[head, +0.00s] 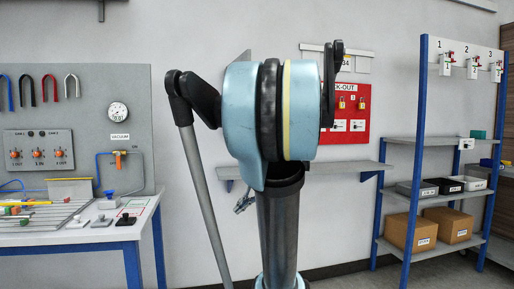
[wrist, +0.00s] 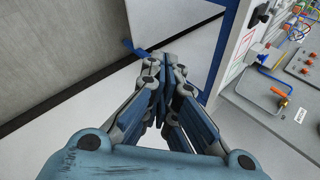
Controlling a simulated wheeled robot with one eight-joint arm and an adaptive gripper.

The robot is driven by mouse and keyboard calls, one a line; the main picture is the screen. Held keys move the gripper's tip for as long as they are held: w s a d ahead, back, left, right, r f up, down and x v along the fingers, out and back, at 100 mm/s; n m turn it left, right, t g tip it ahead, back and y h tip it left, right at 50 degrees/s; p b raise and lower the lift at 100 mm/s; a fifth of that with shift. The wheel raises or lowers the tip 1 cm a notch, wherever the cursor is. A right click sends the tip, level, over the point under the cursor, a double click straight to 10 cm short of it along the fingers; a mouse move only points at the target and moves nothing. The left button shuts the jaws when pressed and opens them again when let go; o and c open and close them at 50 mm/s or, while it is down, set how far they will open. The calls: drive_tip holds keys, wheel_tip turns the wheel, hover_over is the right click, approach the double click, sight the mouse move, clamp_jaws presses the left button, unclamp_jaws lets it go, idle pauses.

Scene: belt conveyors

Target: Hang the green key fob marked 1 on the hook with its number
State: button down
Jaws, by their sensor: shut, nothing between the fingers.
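A green key fob marked 1 cannot be made out for certain in either view. In the head view a white board (head: 482,50) on the blue rack at the right carries the numbers 1, 2 and 3. Small red and white pieces hang under the numbers, with the one under 1 (head: 446,64) at the left; the hooks themselves are too small to tell. My gripper (wrist: 166,58) is shut and empty in the wrist view, pointing toward the floor beside a blue-framed bench. In the head view my arm hides the middle, and the fingers do not show.
A blue-legged bench (head: 100,236) with small coloured pieces stands at the left. A grey wall shelf (head: 345,168) is behind my arm, below a red lockout board (head: 358,120). The rack's shelves hold bins and cardboard boxes (head: 411,232). Floor is clear between bench and rack.

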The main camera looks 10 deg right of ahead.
drive_tip(key=w+d+r+m+t+y, duration=0.2)
drive_tip(key=w+d+r+t+y, duration=0.15)
drive_tip(key=w+d+r, duration=0.7)
drive_tip(key=w+d+r+m+t+y, duration=0.1)
drive_tip(key=w+d+r+t+y, duration=0.1)
drive_tip(key=w+d+r, duration=0.4)
drive_tip(key=w+d+r+t+y, duration=0.1)
drive_tip(key=d+r+t, duration=0.15)
drive_tip(key=d, duration=0.45)
drive_tip(key=w+a+r, duration=0.1)
drive_tip(key=w+a, duration=0.4)
drive_tip(key=a, duration=0.6)
drive_tip(key=shift+w+a+g, duration=0.25)
drive_tip(key=shift+a+g, duration=0.15)
